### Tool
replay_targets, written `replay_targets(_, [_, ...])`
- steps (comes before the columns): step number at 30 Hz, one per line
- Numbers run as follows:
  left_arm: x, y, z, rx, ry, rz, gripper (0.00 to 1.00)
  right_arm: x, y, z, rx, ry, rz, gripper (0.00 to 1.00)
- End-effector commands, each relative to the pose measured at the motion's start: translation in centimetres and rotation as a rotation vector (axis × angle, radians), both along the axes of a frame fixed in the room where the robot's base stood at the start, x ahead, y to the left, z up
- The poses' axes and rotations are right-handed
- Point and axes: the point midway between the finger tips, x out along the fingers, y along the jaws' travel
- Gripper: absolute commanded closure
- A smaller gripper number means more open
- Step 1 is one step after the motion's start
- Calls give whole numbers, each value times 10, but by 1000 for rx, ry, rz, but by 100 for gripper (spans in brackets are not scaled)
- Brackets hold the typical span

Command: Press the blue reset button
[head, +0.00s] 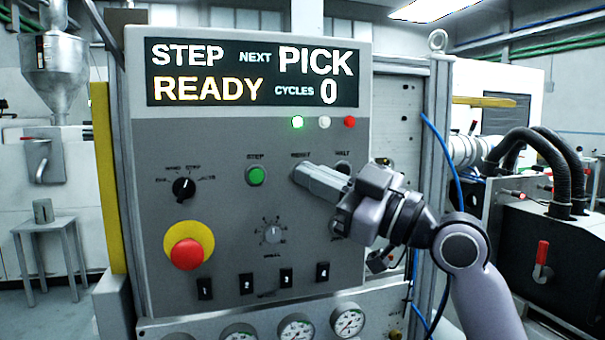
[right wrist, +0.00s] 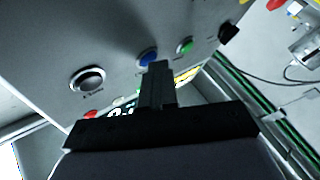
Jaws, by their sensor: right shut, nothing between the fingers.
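The blue reset button (right wrist: 147,57) shows in the right wrist view on the grey panel, just beyond the fingertips and partly covered by them. In the head view the gripper hides it below the RESET label. My right gripper (head: 299,174) is shut and empty, its tips at the panel face over the button's place. It also shows in the right wrist view (right wrist: 158,68). I cannot tell whether the tips touch the button. My left gripper is not in view.
The green STEP button (head: 256,175) is left of my gripper. The red emergency stop (head: 188,253) and black mode selector (head: 184,188) are further left. The display (head: 252,74) reads "STEP NEXT PICK READY CYCLES 0".

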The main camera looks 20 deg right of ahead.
Motion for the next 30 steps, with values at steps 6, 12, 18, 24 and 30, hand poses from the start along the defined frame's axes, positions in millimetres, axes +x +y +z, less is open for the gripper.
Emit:
replay_targets(6, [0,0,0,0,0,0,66,-6,-1,-1,-2,0,-2,100])
replay_targets(12, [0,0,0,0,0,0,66,-15,-1,-1,-1,1,0,100])
replay_targets(18, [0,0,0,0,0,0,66,-16,-1,-1,0,1,0,100])
replay_targets(24, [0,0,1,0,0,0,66,-22,-1,-1,-2,-1,-1,100])
replay_targets(30, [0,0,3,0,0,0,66,-42,-1,-1,-2,0,0,100])
